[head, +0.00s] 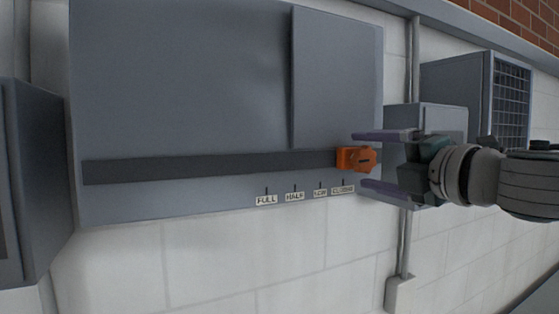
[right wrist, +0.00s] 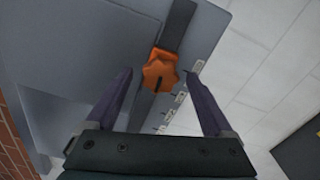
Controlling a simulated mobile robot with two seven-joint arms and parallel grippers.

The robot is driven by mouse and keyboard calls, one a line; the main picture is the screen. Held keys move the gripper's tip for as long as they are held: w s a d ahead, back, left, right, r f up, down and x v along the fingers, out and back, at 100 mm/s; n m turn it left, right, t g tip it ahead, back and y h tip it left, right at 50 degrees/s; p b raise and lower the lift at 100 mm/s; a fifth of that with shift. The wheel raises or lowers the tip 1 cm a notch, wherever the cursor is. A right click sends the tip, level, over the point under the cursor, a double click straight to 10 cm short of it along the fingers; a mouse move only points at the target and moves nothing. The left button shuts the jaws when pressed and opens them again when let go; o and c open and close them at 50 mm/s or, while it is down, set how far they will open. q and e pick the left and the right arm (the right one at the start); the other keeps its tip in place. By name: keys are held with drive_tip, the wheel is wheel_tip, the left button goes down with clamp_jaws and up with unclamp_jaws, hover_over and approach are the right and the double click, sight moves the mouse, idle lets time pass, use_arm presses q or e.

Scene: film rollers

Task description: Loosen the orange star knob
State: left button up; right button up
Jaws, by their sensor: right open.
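The orange star knob (head: 357,159) sits at the right end of a dark horizontal slot (head: 210,166) in a grey wall panel (head: 180,80), near the label that seems to read CLOSED (head: 343,190). My right gripper (head: 358,161) comes in from the right with its fingers apart, one above and one below the knob in the head view. In the right wrist view the knob (right wrist: 160,70) shows ahead, between the lines of the two open fingers. I cannot tell whether either finger touches it. The left gripper is not in view.
More labels, FULL (head: 266,200), HALF (head: 294,197) and LOW (head: 320,193), line the panel below the slot. A grey box (head: 440,118) and a vertical conduit (head: 413,60) stand behind my right gripper. A grilled unit (head: 510,95) is at right, a dark cabinet (head: 40,180) at left.

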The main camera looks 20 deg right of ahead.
drive_tip(key=shift+s, duration=0.1)
drive_tip(key=s+b, duration=0.2)
drive_tip(key=s, duration=0.1)
drive_tip(key=s+b, duration=0.1)
drive_tip(key=shift+s+d+f, duration=0.2)
drive_tip(key=shift+s+f, duration=0.05)
drive_tip(key=shift+f, duration=0.05)
drive_tip(key=p, duration=0.4)
approach(367, 165)
drive_tip(key=shift+s+r, duration=0.35)
drive_tip(key=shift+s, duration=0.1)
drive_tip(key=shift+d+f, duration=0.1)
